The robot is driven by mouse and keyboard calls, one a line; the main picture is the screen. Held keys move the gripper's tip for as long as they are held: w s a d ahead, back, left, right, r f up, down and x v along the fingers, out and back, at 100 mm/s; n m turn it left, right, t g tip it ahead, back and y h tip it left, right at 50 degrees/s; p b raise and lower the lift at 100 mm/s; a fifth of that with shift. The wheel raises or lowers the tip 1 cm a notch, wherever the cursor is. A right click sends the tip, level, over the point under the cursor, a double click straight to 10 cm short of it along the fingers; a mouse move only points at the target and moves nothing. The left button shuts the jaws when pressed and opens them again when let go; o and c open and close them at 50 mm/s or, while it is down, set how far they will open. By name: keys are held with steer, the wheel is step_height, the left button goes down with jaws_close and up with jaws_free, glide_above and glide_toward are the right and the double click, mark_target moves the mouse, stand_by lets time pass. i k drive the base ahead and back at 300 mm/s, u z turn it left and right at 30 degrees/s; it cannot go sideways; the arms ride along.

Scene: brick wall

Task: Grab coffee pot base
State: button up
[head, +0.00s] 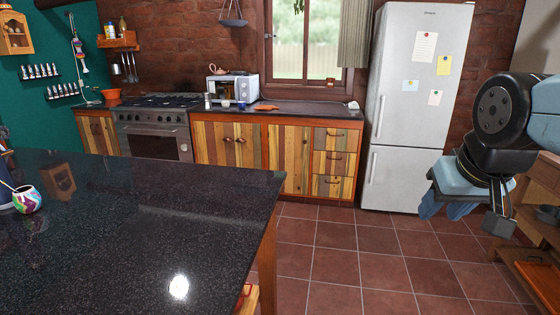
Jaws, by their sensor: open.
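I cannot make out a coffee pot base for certain in the head view. A dark bluish object (4,198), cut off by the left picture edge, stands on the near dark countertop (150,215); I cannot tell what it is. My gripper (443,211) hangs at the right side, in the air over the tiled floor, in front of the fridge. Its blue fingers point down, open, with nothing seen between them. It is far from the countertop's objects.
A colourful patterned cup (27,199) stands beside the dark object. The back counter holds a stove (155,125), a white microwave (236,87) and small items. A fridge (415,105) stands at the back right, a wooden shelf (540,225) at right. The middle floor (350,260) is clear.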

mark_target(206, 105)
steer(key=z, duration=0.05)
steer(key=i, duration=4.9)
steer(key=u, duration=2)
steer(key=i, duration=0.35)
steer(key=u, duration=0.25)
